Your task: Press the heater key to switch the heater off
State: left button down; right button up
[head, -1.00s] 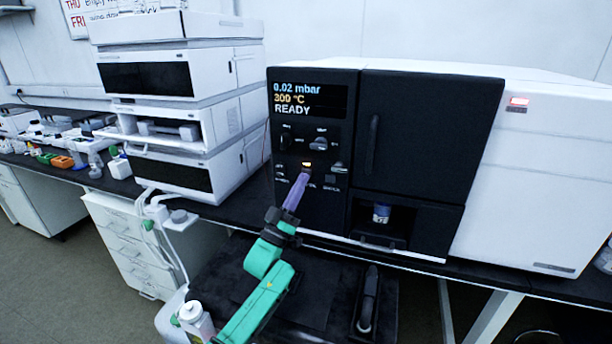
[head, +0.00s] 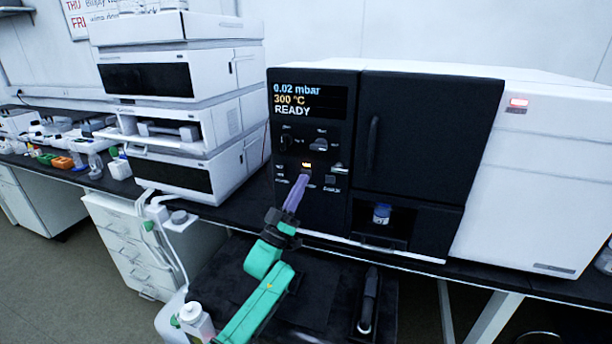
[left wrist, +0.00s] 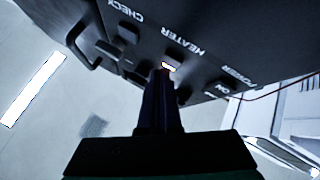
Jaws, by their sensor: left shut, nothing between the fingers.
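The black front panel (head: 312,210) of the instrument faces me in the head view. Its display (head: 308,99) reads 0.02 mbar, 300 °C and READY. The heater key (head: 306,166) has a lit orange lamp. In the left wrist view the heater key (left wrist: 171,62) sits beside the HEATER label, its lamp glowing just beyond my fingertips. My left gripper (head: 303,178) is shut and empty, its purple fingers pointing up at the key. It also shows in the left wrist view (left wrist: 161,74). Whether the fingertips touch the key, I cannot tell. My right gripper is not in view.
A CHECK key (left wrist: 128,31) and a power switch (left wrist: 218,90) flank the heater key. A knob (head: 285,141) sits above it. A vial with a blue cap (head: 382,213) stands in the lower right recess. White stacked modules (head: 185,110) stand at the left.

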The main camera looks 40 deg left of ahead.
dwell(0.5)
pick_arm(q)
jog(key=shift+w+a+b, duration=0.1)
jog(key=shift+w+b, duration=0.15)
jog(key=shift+b, duration=0.1)
jog(key=shift+w, duration=0.15)
jog(key=shift+s+p, duration=0.35)
jog(key=shift+s, duration=0.05)
